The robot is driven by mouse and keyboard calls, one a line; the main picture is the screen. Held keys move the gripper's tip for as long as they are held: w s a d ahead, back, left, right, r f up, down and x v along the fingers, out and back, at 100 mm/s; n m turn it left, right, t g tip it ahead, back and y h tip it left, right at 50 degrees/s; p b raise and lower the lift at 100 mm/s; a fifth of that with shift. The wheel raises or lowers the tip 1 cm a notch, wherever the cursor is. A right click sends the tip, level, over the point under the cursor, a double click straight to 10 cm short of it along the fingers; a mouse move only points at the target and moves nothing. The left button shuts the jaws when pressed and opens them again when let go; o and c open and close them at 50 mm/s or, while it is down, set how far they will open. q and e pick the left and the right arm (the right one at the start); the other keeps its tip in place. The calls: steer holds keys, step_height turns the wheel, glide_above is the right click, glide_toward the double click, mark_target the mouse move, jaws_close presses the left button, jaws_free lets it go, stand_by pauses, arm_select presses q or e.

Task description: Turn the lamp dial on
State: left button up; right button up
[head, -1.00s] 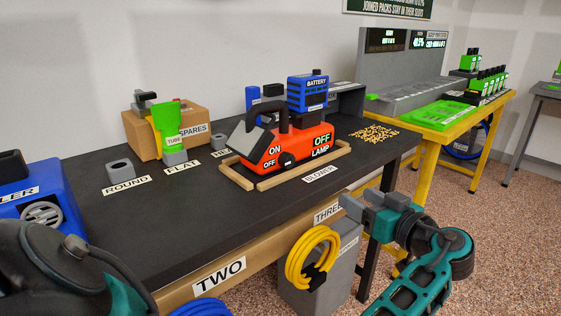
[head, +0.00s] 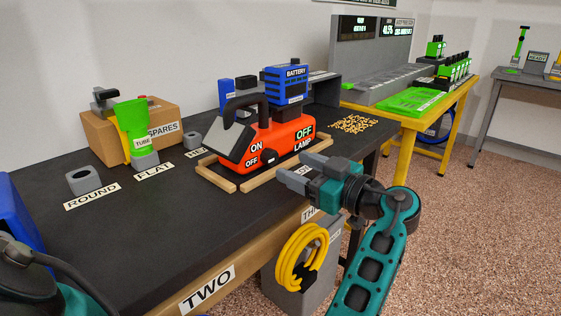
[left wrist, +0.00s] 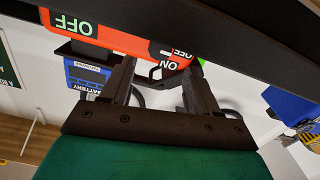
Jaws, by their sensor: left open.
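My right gripper is out of view.
The blue battery (head: 286,84) is on the blower's back end. Left are a spares box (head: 165,122), a green tube (head: 130,115) and a grey round nozzle (head: 83,180). A yellow hose coil (head: 300,258) hangs below the bench's front edge. Loose pellets (head: 354,124) lie right.

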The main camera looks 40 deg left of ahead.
mark_target(274, 157)
arm_select(q)
steer(key=a, duration=0.5)
steer(key=shift+w+a, duration=0.1)
steer(key=shift+w, duration=0.1)
steer(key=c, duration=1)
